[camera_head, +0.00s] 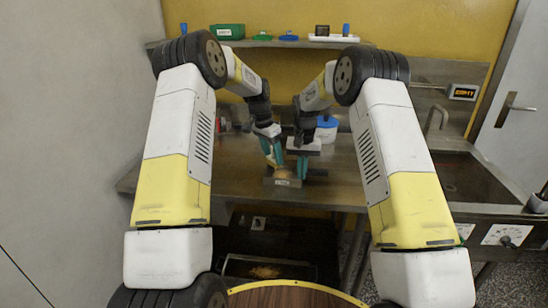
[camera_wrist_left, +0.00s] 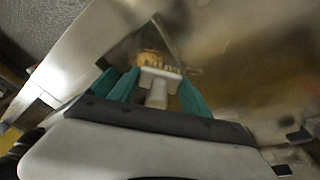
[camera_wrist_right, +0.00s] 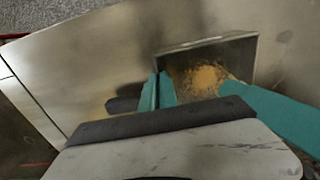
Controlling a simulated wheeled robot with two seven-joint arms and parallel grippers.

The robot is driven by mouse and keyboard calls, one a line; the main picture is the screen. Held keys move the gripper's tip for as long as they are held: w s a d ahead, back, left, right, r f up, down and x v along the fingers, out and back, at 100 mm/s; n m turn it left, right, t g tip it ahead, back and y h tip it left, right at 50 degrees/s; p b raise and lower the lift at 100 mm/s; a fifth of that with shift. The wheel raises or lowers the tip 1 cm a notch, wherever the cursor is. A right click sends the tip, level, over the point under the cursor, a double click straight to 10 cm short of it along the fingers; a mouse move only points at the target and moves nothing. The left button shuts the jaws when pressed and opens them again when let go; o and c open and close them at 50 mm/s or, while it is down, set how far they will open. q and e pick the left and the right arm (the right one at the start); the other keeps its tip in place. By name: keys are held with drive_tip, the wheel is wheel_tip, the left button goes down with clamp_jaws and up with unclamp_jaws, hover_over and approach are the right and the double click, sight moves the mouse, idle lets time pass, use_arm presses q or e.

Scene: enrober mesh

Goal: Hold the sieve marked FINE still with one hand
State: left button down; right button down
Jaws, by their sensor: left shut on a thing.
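A small square metal pan or sieve (camera_head: 283,182) with a pale front label stands on the steel bench; I cannot read the label, so I cannot tell if it says FINE. Brown crumbs (camera_wrist_right: 206,77) lie in it. My left gripper (camera_head: 272,160) is shut on a white, T-shaped handle (camera_wrist_left: 157,92), at the left above the pan; what the handle belongs to is unclear. My right gripper (camera_wrist_right: 205,95) has its teal fingers spread at the pan's near side. Whether they touch its wall is hard to tell. It also shows in the head view (camera_head: 302,168).
A blue-lidded white tub (camera_head: 327,128) stands behind my right gripper. A shelf (camera_head: 265,43) holds a green bin (camera_head: 227,31) and small items. A sink (camera_head: 470,180) is at the right. The steel bench (camera_head: 235,165) is bare to the left of the pan.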

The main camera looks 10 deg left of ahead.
use_arm(q)
drive_tip(key=shift+d+r, duration=0.15)
drive_tip(key=shift+d, duration=1.9)
drive_tip(key=shift+d+r, duration=0.1)
drive_tip(key=shift+d, duration=1.95)
drive_tip(key=shift+w+a+r, duration=0.1)
drive_tip(key=shift+a+r, duration=0.05)
drive_tip(key=shift+a, duration=0.95)
drive_tip(key=shift+a+r, duration=0.15)
drive_tip(key=shift+a, duration=0.9)
drive_tip(key=shift+w+a+r, duration=0.1)
drive_tip(key=shift+a+r, duration=0.05)
drive_tip(key=shift+a, duration=0.95)
drive_tip(key=shift+a+f, duration=0.15)
drive_tip(key=shift+a, duration=0.7)
drive_tip(key=shift+w+d+v, duration=0.1)
drive_tip(key=shift+d+v, duration=0.05)
drive_tip(key=shift+v, duration=0.8)
drive_tip(key=shift+w+d+v, duration=0.1)
drive_tip(key=shift+d+v, duration=0.1)
drive_tip(key=shift+v, duration=0.8)
drive_tip(key=shift+w+d+v, duration=0.1)
drive_tip(key=shift+d+v, duration=0.05)
drive_tip(key=shift+v, duration=0.8)
drive_tip(key=shift+d+v, duration=0.15)
drive_tip(key=shift+v, duration=0.65)
drive_tip(key=shift+d+v, duration=0.2)
drive_tip(key=shift+v, duration=0.6)
drive_tip(key=shift+w, duration=0.1)
drive_tip(key=shift+a, duration=0.1)
